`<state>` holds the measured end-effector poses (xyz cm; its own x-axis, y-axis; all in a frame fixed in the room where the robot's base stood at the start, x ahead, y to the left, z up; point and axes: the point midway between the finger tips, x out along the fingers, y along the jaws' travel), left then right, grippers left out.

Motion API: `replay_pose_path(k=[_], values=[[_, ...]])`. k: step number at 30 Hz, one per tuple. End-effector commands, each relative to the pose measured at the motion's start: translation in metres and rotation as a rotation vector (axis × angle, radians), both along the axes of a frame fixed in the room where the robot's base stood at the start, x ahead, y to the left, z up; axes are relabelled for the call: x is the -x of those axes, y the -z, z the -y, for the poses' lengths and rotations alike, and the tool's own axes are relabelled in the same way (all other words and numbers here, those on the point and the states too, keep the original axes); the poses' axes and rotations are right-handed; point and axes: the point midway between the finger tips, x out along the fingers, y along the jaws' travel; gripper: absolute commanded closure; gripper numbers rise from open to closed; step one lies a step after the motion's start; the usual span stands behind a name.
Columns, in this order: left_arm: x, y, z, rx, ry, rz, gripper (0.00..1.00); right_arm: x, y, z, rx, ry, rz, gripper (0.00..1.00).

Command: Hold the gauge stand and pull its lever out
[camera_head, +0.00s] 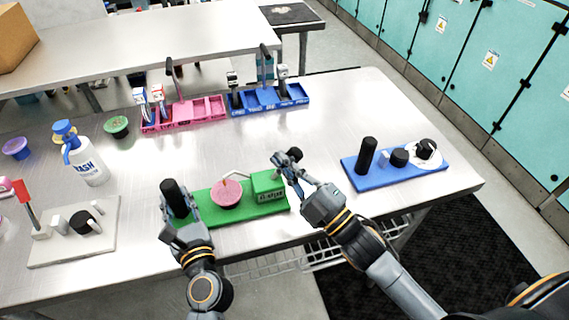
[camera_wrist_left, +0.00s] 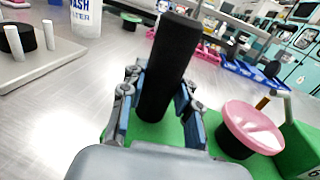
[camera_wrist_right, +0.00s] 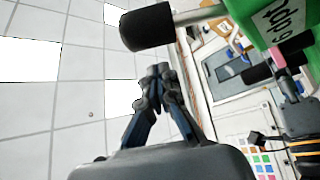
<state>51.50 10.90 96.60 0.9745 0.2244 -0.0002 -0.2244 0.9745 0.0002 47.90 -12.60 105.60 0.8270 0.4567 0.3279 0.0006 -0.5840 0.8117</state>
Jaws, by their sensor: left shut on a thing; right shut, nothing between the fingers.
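The green gauge stand (camera_head: 238,213) lies near the table's front edge. It carries a black post (camera_head: 171,192), a pink round dial (camera_head: 226,194) and a green block (camera_head: 268,183). My left gripper (camera_head: 180,214) is shut on the post, with a finger on each side in the left wrist view (camera_wrist_left: 158,105). The lever has a black knob (camera_head: 294,154) beside the block; in the right wrist view the knob (camera_wrist_right: 148,27) sits on a light rod (camera_wrist_right: 200,13). My right gripper (camera_head: 282,160) is shut and empty close by the knob, its tips (camera_wrist_right: 157,72) apart from it there.
A blue stand (camera_head: 388,180) is to the right and a white one (camera_head: 62,245) to the left. Pink (camera_head: 178,127) and blue (camera_head: 262,107) trays stand behind. A wash bottle (camera_head: 85,163) is at the left. Bare table lies between the trays and the green stand.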

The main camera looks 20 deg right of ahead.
Motion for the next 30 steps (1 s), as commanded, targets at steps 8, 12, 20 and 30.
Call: replay_pose_path(k=[8,12,20,30], values=[[0.0,0.0,0.001,-0.001,0.001,0.0,1.0,0.042,0.012,0.012,0.001,0.001,-0.006,1.0],[0.0,0.0,0.001,-0.001,0.002,0.0,1.0,0.063,0.02,0.022,0.0,0.0,-0.004,1.0],[0.0,0.0,0.001,-0.001,0.002,0.0,1.0,0.084,0.028,0.033,0.0,-0.001,0.001,1.0],[0.0,0.0,0.001,-0.001,0.002,0.0,1.0,0.086,0.029,0.034,-0.001,-0.002,0.002,1.0]])
